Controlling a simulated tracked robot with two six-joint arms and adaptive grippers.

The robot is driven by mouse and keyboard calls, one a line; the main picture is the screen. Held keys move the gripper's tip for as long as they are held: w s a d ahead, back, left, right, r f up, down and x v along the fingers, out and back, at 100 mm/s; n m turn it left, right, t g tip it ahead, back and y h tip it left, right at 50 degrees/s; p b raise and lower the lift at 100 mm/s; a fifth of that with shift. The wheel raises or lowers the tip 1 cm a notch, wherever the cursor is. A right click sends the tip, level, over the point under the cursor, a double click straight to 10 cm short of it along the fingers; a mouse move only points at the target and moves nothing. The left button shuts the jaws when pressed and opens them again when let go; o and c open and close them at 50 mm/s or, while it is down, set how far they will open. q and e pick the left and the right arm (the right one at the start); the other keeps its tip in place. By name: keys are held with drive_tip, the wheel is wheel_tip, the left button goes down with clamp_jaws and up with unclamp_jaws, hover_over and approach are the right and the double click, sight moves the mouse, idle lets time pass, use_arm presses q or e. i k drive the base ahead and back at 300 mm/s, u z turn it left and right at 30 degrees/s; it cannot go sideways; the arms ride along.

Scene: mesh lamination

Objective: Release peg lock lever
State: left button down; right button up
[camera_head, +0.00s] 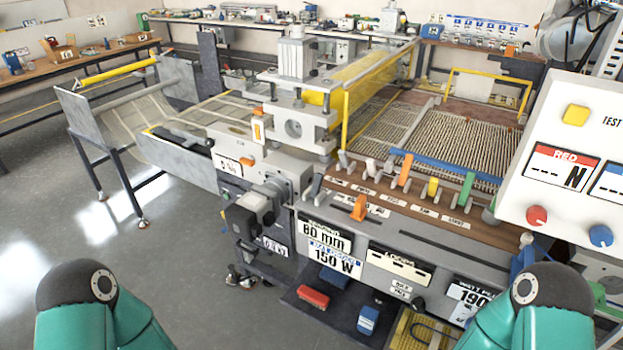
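A row of levers stands on the brown panel (420,214) along the front of the laminating machine. It includes a white lever (370,166), an orange lever (405,170), a yellow lever (433,187) and a green lever (466,188). A second orange lever (359,207) sits lower on the front edge. The small labels under the levers are too blurred to tell which is the peg lock lever. Both of my teal arms show only at the bottom corners, well away from the levers. Neither of my grippers is in view.
A white control box (575,150) with a yellow button and red and blue knobs stands at the right. A grey motor unit (250,215) projects from the machine's left front. A low shelf (325,308) holds a red brush. Open grey floor lies to the left.

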sight(318, 178)
drive_tip(key=u, duration=1.7)
drive_tip(key=i, duration=0.1)
drive_tip(key=z, duration=3.1)
drive_tip(key=k, duration=1)
drive_tip(key=u, duration=0.95)
drive_tip(key=i, duration=1)
drive_tip(key=u, duration=0.05)
